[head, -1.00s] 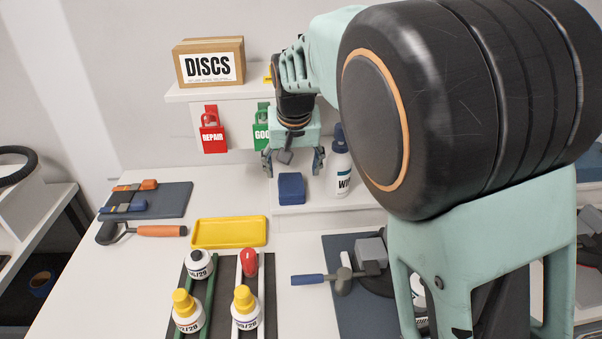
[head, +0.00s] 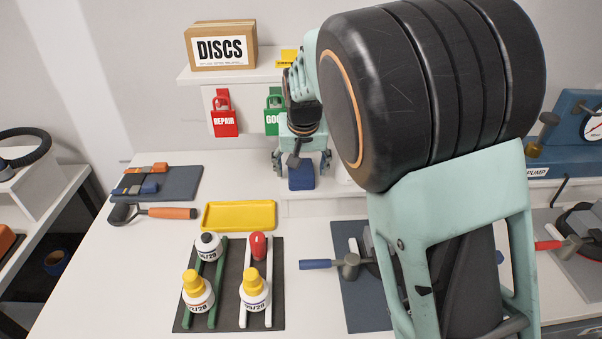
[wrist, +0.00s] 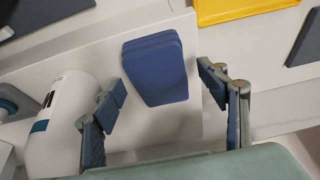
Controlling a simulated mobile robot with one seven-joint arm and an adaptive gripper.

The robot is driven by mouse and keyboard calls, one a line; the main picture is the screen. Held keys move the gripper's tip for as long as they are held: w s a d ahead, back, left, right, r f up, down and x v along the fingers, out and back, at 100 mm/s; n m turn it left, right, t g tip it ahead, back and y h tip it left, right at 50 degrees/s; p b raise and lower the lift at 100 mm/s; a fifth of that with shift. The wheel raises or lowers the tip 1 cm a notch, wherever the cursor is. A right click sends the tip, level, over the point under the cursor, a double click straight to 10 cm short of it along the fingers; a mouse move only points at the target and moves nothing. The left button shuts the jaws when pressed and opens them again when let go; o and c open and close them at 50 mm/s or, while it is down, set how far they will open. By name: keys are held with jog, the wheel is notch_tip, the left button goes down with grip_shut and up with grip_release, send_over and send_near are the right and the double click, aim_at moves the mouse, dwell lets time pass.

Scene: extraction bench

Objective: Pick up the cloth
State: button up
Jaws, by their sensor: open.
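The cloth is a folded dark blue pad (head: 301,177) on a low white ledge at the back of the bench. In the wrist view the cloth (wrist: 155,68) lies flat on the white surface, just beyond and between my fingers. My gripper (head: 302,162) is above the cloth in the head view, pointing down. My gripper (wrist: 165,95) is open and empty in the wrist view, with a finger on either side, apart from the cloth.
A white bottle (wrist: 62,120) lies close beside the left finger in the wrist view. A yellow tray (head: 238,215) sits in front of the ledge. A rack (head: 232,318) with several bottles stands nearer. Red (head: 224,120) and green tags hang behind.

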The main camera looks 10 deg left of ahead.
jog(key=shift+f, duration=0.1)
dwell(0.3)
jog(key=c, duration=1.2)
jog(key=shift+c, duration=0.2)
